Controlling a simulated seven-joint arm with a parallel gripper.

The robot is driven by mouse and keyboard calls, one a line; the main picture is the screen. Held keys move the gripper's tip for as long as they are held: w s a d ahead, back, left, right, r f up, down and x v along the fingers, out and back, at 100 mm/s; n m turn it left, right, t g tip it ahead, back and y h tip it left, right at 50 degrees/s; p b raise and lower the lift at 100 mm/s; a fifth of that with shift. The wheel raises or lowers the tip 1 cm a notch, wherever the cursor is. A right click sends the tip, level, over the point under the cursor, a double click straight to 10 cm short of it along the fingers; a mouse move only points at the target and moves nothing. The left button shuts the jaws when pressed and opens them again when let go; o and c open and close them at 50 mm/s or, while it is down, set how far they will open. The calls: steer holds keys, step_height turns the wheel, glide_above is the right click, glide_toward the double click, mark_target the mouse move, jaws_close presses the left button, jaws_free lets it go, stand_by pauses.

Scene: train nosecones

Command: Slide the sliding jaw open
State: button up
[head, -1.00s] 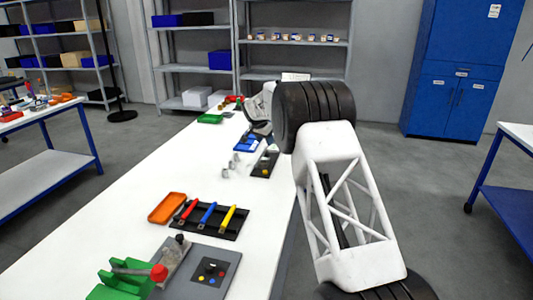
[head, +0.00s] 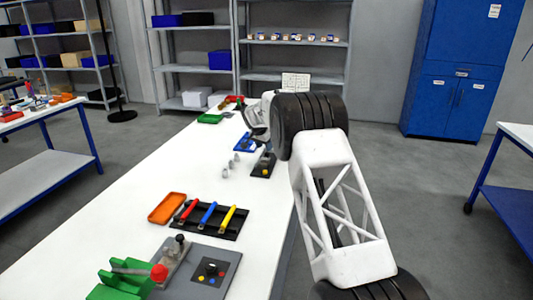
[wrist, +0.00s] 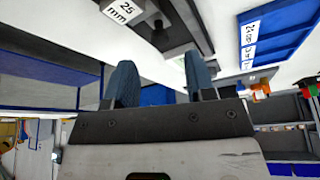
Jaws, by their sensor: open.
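My gripper (wrist: 160,82) is open in the wrist view, with two blue-grey fingers apart and nothing seen between them. A dark grey fixture (wrist: 172,30) with a white "25 mm" label (wrist: 123,10) lies ahead of the fingertips at the top of that view. I cannot tell for sure which part of it is the sliding jaw. In the head view a small black fixture with a yellow spot (head: 263,165) sits by the right edge of the bench, near my wrist. My fingers are hidden there behind my arm.
A blue labelled tray (wrist: 282,35) lies right of the fingers. On the white bench (head: 130,205) are an orange tray (head: 166,208), a black rack (head: 222,232) of red, blue and yellow handles, and a green clamp (head: 122,280). The bench's left middle is clear.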

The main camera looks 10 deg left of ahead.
steer(key=shift+x, duration=2.35)
jaws_close()
